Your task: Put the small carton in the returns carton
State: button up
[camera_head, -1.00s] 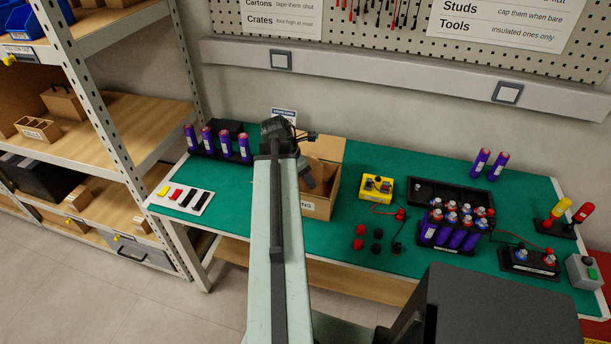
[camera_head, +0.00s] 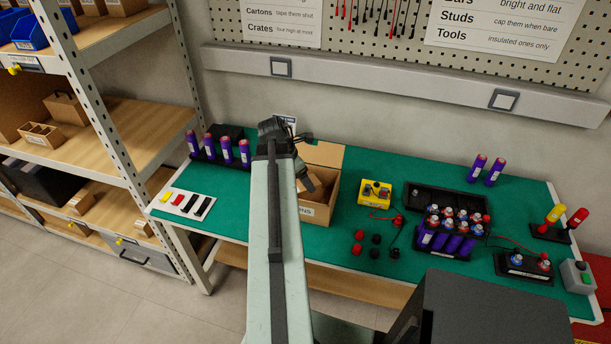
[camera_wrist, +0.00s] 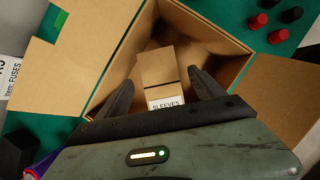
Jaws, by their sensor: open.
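The small carton (camera_wrist: 160,77), brown with a white SLEEVES label, lies inside a larger open carton in the wrist view. The larger carton, likely the returns carton (camera_head: 317,215), stands on the green bench; its front label is partly hidden by my arm. Its wall also shows in the wrist view (camera_wrist: 222,24). My gripper (camera_wrist: 158,85) is open, its fingers on either side of the small carton with gaps visible. In the head view my gripper (camera_head: 305,178) is over the larger carton, mostly hidden by my arm. I cannot tell whether the small carton touches the bottom.
A yellow box (camera_head: 374,192), red and black caps (camera_head: 367,243) and a black tray of purple cells (camera_head: 450,225) stand right of the larger carton. A shelf (camera_head: 95,130) stands at far left.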

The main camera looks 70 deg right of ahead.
jog(key=p+v, duration=0.7)
jog(key=v, duration=0.2)
jog(key=shift+a+r, duration=0.15)
jog(key=shift+r, duration=0.15)
jog(key=shift+w, duration=0.1)
